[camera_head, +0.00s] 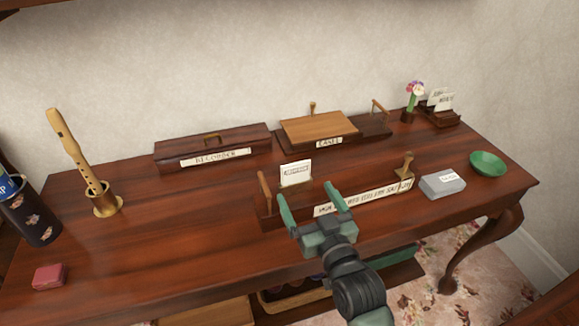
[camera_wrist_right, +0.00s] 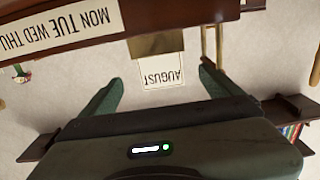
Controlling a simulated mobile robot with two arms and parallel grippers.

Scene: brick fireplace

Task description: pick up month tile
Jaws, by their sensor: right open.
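The month tile (camera_head: 295,173) is a white upright card behind the long weekday strip (camera_head: 365,198) of a dark wooden calendar stand. In the right wrist view the month tile (camera_wrist_right: 160,78) reads AUGUST upside down, below a small wooden block (camera_wrist_right: 155,44). My right gripper (camera_head: 308,190) is open and empty, in front of the tile. In the wrist view the tile shows between its two green fingers (camera_wrist_right: 160,82), apart from both. My left gripper is not in view.
Wooden posts (camera_head: 265,190) (camera_head: 404,172) rise at both ends of the stand. A recorder box (camera_head: 213,148) and an easel (camera_head: 320,128) stand behind. A grey box (camera_head: 442,185) and green bowl (camera_head: 488,163) are at right.

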